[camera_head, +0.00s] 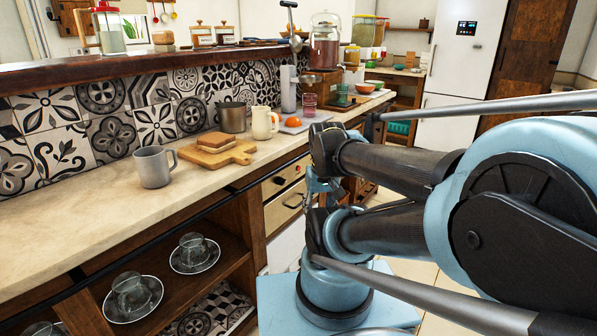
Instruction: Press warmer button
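A cream-fronted built-in unit (285,190), which looks like the warmer, sits under the counter near the middle of the view. A small dark round button or knob (279,181) shows on its upper panel, with a bar handle lower down. My arm is folded on the right. What looks like my gripper (319,185) is a small blue and dark part just right of the unit, apart from the button in the picture. Its fingers are mostly hidden by my arm links, so whether it is open or shut does not show.
The stone counter (60,225) bears a grey mug (153,167), a wooden board (217,156) with bread, a cream jug (264,123) and a metal pot (231,117). Open shelves below hold glass cups on saucers (195,254). A white fridge (467,60) stands behind.

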